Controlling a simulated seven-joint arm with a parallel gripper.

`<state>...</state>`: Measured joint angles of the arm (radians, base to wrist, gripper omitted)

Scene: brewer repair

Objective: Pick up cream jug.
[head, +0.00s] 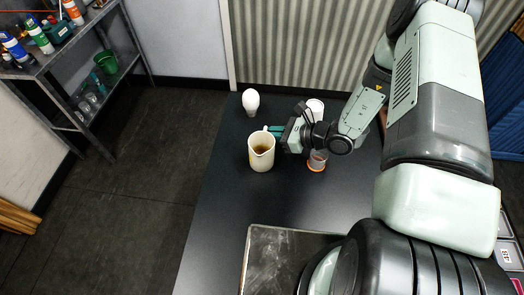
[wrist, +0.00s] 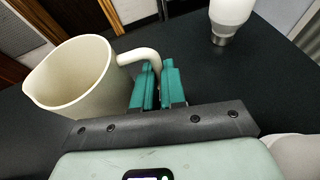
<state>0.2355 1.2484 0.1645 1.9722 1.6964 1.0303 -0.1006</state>
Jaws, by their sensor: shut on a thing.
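The cream jug (head: 261,155) stands upright on the dark table, with brown showing inside it in the head view. It also shows at the left of the wrist view (wrist: 75,78), where its handle reaches between the green fingers. My gripper (head: 276,130) is at the jug's handle side, to the right of and behind the jug. In the wrist view my gripper (wrist: 156,85) is shut on the handle. I cannot tell whether the jug's base is clear of the table.
A white bulb (head: 251,102) stands behind the jug; it also shows in the wrist view (wrist: 230,14). A white cup-like thing (head: 316,106) and a small glass with an orange base (head: 317,163) are near my wrist. A dark tray (head: 285,262) lies in front. The table's left side is clear.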

